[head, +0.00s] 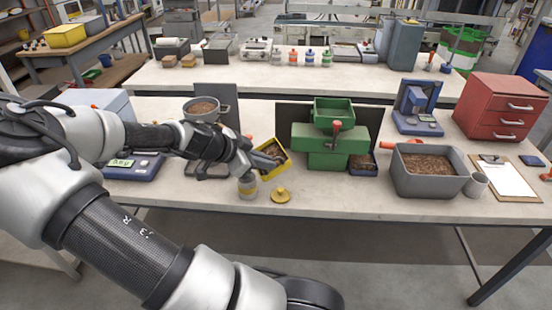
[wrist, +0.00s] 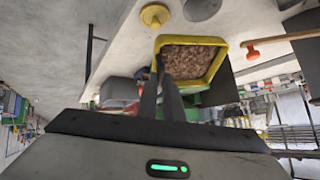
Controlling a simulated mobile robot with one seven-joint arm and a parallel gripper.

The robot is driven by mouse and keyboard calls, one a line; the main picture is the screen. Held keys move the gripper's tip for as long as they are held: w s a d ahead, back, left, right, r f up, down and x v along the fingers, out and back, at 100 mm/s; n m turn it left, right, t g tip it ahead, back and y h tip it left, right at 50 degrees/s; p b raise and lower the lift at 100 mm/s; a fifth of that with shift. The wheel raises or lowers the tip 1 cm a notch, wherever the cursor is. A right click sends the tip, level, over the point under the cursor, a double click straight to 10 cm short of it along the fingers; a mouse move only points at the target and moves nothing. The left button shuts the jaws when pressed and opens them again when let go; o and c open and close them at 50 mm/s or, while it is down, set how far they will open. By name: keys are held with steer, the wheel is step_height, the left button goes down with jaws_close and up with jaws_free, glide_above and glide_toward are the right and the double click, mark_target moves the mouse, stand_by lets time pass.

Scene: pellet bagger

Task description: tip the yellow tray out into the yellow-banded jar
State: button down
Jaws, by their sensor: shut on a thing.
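My gripper (head: 262,160) is shut on the yellow tray (head: 287,166) and holds it above the front of the bench, tilted. In the wrist view the fingers (wrist: 166,82) grip the near wall of the tray (wrist: 222,62), and brown pellets still cover its floor.
A green machine (head: 330,140) stands right of the tray. A grey bin of pellets (head: 427,185) is further right. A blue scale (head: 130,168) and a grey pan with pellets (head: 202,108) are at the left. Bare bench lies right of the lid.

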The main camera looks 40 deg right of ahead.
steer(key=w+a+f+n+g+h+b, duration=0.2)
steer(key=a+h+b, duration=0.7)
steer(key=h+b, duration=0.5)
step_height(320, 180, down, 2)
steer(key=w+n+b, duration=0.1)
steer(key=b, duration=0.4)
steer(key=shift+w+n+h, duration=0.3)
steer(key=shift+w, duration=0.1)
